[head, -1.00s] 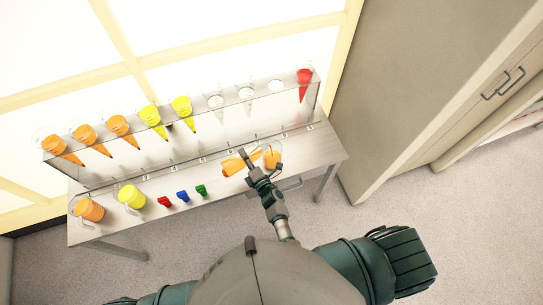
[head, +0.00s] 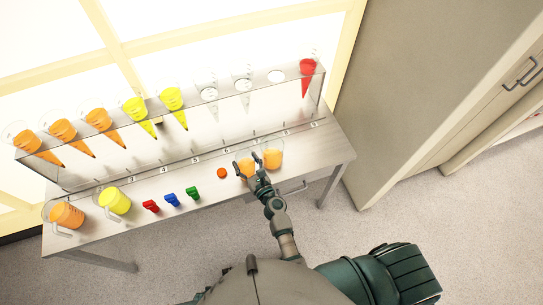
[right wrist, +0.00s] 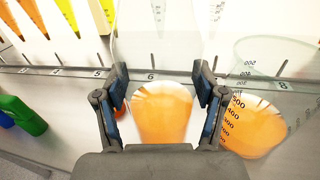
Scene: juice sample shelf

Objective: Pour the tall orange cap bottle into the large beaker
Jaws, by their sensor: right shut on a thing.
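My right gripper (head: 250,172) is shut on a clear vessel with orange liquid (head: 245,165), taken to be the bottle, at the right part of the bench. In the right wrist view this vessel (right wrist: 162,115) stands about upright between the fingers (right wrist: 161,80), with liquid in its lower part. The large beaker (head: 272,158) is just right of it. In the right wrist view the beaker (right wrist: 255,125) has volume marks and orange liquid. A small orange disc (head: 221,173), probably the cap, lies left of the gripper. My left gripper is out of view.
A numbered metal bench (head: 140,240) carries an orange pitcher (head: 66,214), a yellow pitcher (head: 115,201) and red, blue (head: 171,199) and green (head: 193,193) pieces. Behind stands a rack (head: 225,95) of cones. A tall cabinet (head: 410,90) is at right.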

